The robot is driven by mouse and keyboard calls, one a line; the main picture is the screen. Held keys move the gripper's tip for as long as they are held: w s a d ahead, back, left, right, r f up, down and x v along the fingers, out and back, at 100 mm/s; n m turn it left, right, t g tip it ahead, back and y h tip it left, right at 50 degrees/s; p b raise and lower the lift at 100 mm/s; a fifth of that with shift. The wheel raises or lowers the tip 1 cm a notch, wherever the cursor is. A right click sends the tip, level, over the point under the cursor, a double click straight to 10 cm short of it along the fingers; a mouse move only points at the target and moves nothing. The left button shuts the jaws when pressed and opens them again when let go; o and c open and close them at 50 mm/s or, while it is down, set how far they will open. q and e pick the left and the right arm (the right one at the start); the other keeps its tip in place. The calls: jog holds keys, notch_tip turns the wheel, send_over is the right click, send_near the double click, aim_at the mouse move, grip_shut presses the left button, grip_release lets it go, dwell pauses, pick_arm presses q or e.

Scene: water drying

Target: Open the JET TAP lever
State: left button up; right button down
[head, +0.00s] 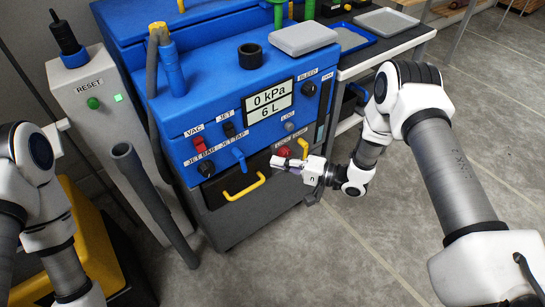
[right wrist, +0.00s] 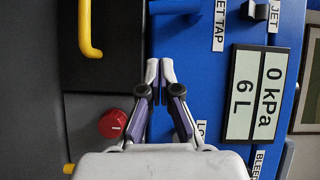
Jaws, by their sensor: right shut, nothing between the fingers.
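The JET TAP lever (head: 239,158) is a small blue handle on the front of the blue machine, hanging downward below the JET TAP label. In the right wrist view the blue lever (right wrist: 175,7) shows at the top edge, partly cut off. My right gripper (head: 276,162) is at the machine's front, right of the lever and apart from it, near the red knob. In the right wrist view its fingertips (right wrist: 160,68) are nearly together with nothing between them. My left arm shows at the left, but its gripper is out of view.
A red knob (right wrist: 112,123) is close to my right gripper. A drawer with a yellow handle (head: 243,186) lies below the lever. A display (head: 270,100) reads 0 kPa, 6 L. Open floor is at the right.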

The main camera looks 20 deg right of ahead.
pick_arm(q)
jog(key=shift+a+r+p, duration=0.3)
jog(key=shift+a+p, duration=0.05)
jog(key=shift+a, duration=0.15)
pick_arm(e)
jog(key=v, duration=0.7)
jog(key=shift+s+a+r, duration=0.2)
jog(key=shift+s+r, duration=0.1)
jog(key=shift+s, duration=0.2)
jog(key=shift+d, duration=0.1)
